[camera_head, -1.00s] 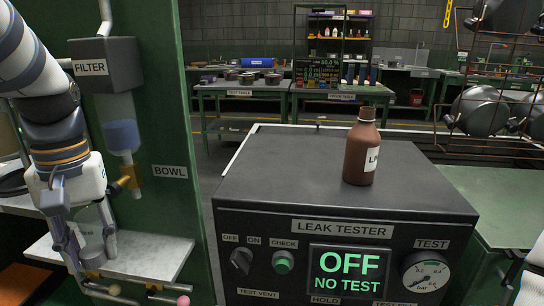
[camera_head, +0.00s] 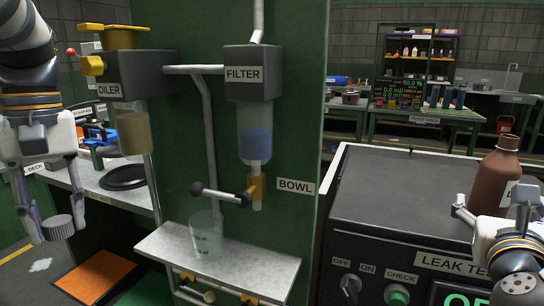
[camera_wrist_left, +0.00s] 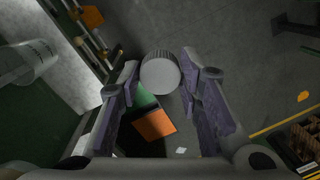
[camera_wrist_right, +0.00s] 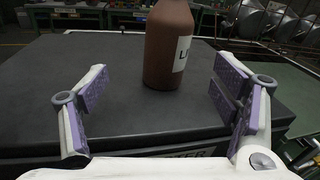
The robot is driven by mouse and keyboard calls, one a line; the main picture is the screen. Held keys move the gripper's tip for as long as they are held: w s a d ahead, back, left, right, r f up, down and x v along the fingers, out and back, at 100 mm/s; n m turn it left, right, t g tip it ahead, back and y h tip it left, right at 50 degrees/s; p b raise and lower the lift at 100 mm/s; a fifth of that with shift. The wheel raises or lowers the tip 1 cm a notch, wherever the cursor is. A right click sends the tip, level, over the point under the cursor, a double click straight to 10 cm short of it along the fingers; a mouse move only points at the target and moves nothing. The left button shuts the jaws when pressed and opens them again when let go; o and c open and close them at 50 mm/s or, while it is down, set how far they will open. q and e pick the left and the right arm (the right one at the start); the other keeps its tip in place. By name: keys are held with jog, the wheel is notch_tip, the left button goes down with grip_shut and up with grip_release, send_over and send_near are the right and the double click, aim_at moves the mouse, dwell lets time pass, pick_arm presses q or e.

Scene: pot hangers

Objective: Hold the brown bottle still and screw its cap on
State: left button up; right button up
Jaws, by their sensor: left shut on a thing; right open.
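The brown bottle (camera_head: 494,182) stands upright on the leak tester (camera_head: 390,195), at the right of the head view. Its bare brown neck is uppermost, and part of its white label shows. My right gripper (camera_head: 492,203) is open in front of it. In the right wrist view the bottle (camera_wrist_right: 167,45) is ahead, between the spread fingers (camera_wrist_right: 160,88), with gaps on both sides. My left gripper (camera_head: 52,226) is at the far left, shut on a grey ribbed cap (camera_head: 58,228). The cap (camera_wrist_left: 160,74) also shows between the fingertips in the left wrist view.
A clear cup (camera_head: 205,238) stands on a small shelf (camera_head: 270,268) under the filter bowl (camera_head: 255,135). The oiler (camera_head: 132,130) and a lever with a dark knob (camera_head: 198,188) jut from the green panel between my grippers. The tester's top left of the bottle is clear.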

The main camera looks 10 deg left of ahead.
aim_at(499, 182)
pick_arm(q)
jog(key=shift+w+d+r, duration=0.2)
jog(key=shift+w+r, duration=0.05)
jog(key=shift+r, duration=0.05)
pick_arm(e)
jog(key=shift+w+d+r+m+h, duration=0.25)
jog(key=shift+d+r+m+h, duration=0.05)
jog(key=shift+d+r+m, duration=0.35)
pick_arm(q)
jog(key=shift+r, duration=0.1)
pick_arm(e)
jog(key=shift+d+r+m, duration=0.15)
jog(key=shift+r+m, duration=0.05)
jog(key=shift+m, duration=0.15)
pick_arm(q)
jog(key=shift+s+a, duration=0.15)
jog(key=shift+a, duration=0.1)
pick_arm(e)
jog(key=shift+s+a+r, duration=0.1)
jog(key=shift+a+r, duration=0.1)
jog(key=shift+a, duration=0.05)
jog(key=shift+w+d+f, duration=0.1)
jog(key=shift+w+d, duration=0.15)
pick_arm(q)
jog(key=shift+f, duration=0.2)
pick_arm(e)
jog(key=x, duration=0.6)
jog(key=shift+w, duration=0.1)
